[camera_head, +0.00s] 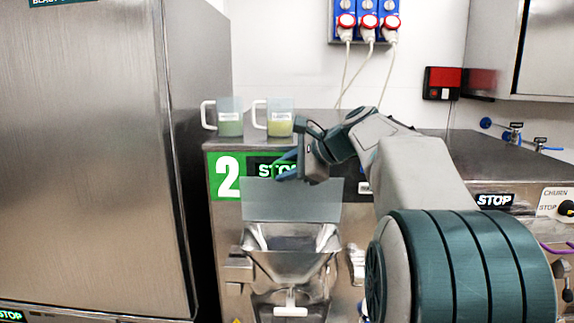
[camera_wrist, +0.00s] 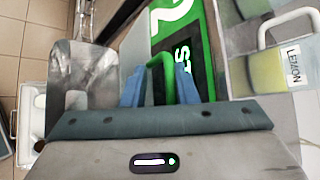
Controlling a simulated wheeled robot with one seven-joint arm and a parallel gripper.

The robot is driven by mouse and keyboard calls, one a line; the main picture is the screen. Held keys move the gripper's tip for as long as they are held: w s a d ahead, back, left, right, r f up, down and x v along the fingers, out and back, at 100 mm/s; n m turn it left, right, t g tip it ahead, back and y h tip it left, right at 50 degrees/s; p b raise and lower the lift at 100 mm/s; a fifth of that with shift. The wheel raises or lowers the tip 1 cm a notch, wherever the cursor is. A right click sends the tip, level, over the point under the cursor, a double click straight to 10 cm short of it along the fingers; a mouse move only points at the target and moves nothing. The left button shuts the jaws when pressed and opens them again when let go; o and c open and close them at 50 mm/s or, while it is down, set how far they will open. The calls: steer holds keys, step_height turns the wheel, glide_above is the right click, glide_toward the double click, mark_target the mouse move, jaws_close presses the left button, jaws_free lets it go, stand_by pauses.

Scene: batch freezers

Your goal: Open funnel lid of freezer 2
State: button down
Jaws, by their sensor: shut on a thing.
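Freezer 2 (camera_head: 225,215) carries a green label with a white 2. Its metal funnel (camera_head: 288,262) shows its open interior in the head view. The funnel lid (camera_head: 290,203), a flat grey plate, stands raised above the funnel's back edge, in front of the freezer's face. My gripper (camera_head: 285,170) is at the lid's top edge. In the wrist view, the blue fingers of my gripper (camera_wrist: 160,78) are either side of a green handle (camera_wrist: 158,66) and shut on it. The funnel (camera_wrist: 82,75) shows at left there. The handle's join to the lid is hidden.
Two mugs (camera_head: 229,122) (camera_head: 279,122) stand on the freezer top, close behind my gripper; one, labelled LEMON (camera_wrist: 270,72), shows in the wrist view. A tall steel cabinet (camera_head: 85,150) is at left. Another machine (camera_head: 500,165) is at right.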

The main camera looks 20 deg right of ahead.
steer(key=shift+w+d+f+m+g, duration=0.15)
steer(key=shift+w+d+m+g, duration=0.25)
steer(key=shift+w, duration=0.3)
steer(key=shift+w+d+f+m+g, duration=0.1)
steer(key=shift+w+d+f+g, duration=0.05)
steer(key=shift+w+g, duration=0.45)
steer(key=shift+w, duration=0.1)
steer(key=c, duration=1.5)
jaws_free()
steer(key=shift+c, duration=0.2)
steer(key=shift+w+r, duration=0.15)
steer(key=shift+w, duration=0.05)
steer(key=v, duration=1.3)
steer(key=shift+s+d+b, duration=0.3)
steer(key=shift+b, duration=0.05)
